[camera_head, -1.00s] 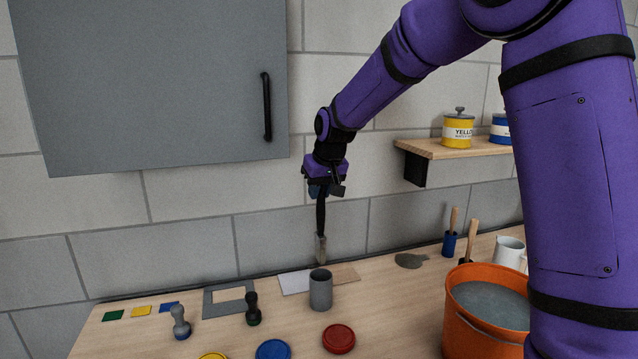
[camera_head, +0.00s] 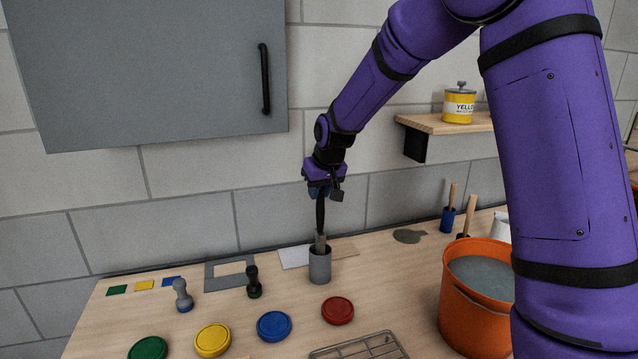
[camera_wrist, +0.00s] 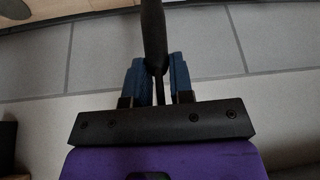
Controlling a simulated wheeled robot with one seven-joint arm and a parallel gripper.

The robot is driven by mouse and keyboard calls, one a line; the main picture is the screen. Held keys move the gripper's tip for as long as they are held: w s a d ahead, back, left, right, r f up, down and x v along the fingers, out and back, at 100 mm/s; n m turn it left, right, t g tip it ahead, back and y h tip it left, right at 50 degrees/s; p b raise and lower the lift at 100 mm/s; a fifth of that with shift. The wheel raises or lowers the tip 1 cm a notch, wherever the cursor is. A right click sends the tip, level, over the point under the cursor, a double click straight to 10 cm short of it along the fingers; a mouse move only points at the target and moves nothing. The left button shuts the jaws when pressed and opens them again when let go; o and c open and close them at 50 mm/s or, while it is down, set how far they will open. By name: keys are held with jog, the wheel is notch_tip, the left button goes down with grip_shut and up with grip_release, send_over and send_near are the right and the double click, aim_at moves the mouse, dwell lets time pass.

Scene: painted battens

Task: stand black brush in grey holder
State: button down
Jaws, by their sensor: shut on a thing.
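The black brush (camera_head: 320,214) hangs upright from my gripper (camera_head: 321,188), its grey lower end down at the mouth of the grey holder (camera_head: 320,267). The lower end looks partly inside the holder; its tip is hidden by the holder's wall. My gripper is shut on the black handle. In the wrist view the handle (camera_wrist: 153,35) runs between the two blue fingers of my gripper (camera_wrist: 157,80). The holder does not show there.
A dark stamp (camera_head: 254,283) and a grey stamp (camera_head: 182,295) stand left of the holder. Red (camera_head: 337,310), blue (camera_head: 274,325), yellow (camera_head: 212,340) and green lids lie in front. An orange bucket (camera_head: 470,315) stands right. A wire rack (camera_head: 360,347) lies at the front edge.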

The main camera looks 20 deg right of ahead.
aim_at(319, 201)
jog(key=shift+f, duration=1.6)
jog(key=c, duration=0.9)
grip_release()
jog(key=v, duration=1)
jog(key=shift+s+r, duration=0.2)
jog(key=shift+r, duration=0.15)
